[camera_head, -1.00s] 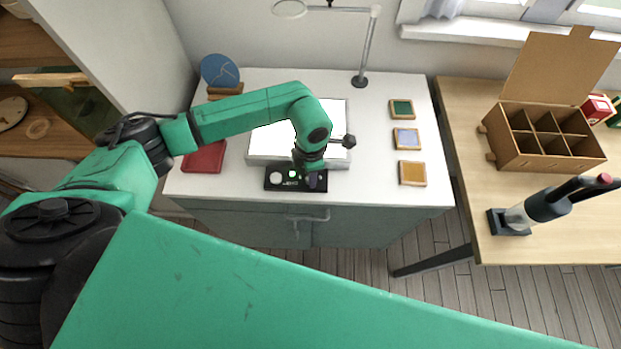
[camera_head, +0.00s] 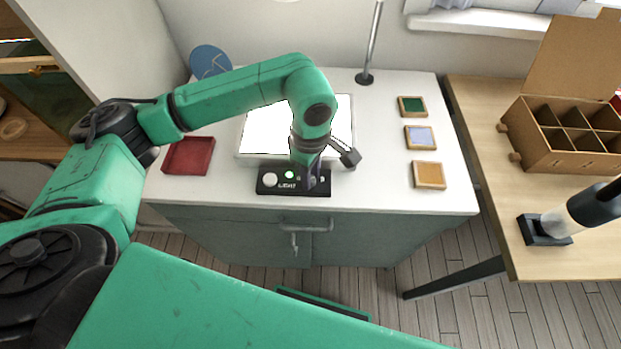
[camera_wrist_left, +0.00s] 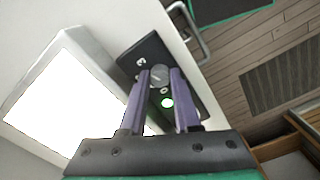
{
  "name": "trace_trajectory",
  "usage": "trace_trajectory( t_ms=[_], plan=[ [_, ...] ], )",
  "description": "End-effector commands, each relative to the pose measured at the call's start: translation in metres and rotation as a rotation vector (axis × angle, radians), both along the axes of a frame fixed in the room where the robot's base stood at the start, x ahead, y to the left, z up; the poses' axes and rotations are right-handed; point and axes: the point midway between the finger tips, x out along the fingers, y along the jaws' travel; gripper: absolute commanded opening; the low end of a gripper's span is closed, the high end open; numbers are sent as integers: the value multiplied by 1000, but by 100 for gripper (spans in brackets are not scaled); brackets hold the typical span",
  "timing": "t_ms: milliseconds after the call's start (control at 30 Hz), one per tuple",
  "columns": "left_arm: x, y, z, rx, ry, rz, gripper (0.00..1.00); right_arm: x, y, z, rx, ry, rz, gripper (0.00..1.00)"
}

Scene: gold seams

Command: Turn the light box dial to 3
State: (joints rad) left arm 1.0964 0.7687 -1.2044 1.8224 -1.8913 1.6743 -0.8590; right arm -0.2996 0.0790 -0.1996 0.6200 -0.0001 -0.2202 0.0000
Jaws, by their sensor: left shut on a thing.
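The light box (camera_head: 243,150) is a white slab with a glowing top on the cabinet top; its bright panel also shows in the left wrist view (camera_wrist_left: 60,100). Along its front is a black control box (camera_head: 266,188) with a white round knob (camera_head: 270,180) and a green light (camera_head: 289,174). My left gripper (camera_head: 312,182) points down at the right end of the control box. In the left wrist view its purple fingers (camera_wrist_left: 160,76) are shut on the grey dial (camera_wrist_left: 160,74). The dial's setting is not readable. My right gripper is out of view.
A red tray (camera_head: 188,156) lies left of the light box. Three framed tiles, green (camera_head: 412,105), lilac (camera_head: 420,137) and amber (camera_head: 428,175), lie to the right. A lamp post (camera_head: 373,45) stands behind. A wooden table (camera_head: 490,120) with a divided box (camera_head: 560,155) is at the right.

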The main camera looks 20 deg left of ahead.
Motion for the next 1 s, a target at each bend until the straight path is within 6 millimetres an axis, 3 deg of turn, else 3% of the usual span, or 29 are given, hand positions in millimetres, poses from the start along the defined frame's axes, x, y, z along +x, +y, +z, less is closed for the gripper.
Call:
trace_trajectory(
  t_ms=[633,667,700,733,1000],
  plan=[
    [0,-1,2,-5,-2,-56,0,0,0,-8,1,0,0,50],
    [0,-1,2,-5,-2,-56,42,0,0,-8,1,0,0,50],
    [0,-1,2,-5,-2,-55,58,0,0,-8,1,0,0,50],
    [0,-1,1,-3,-1,-55,61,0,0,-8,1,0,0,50],
    [0,0,1,-2,0,-53,61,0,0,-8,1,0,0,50]
  ],
)
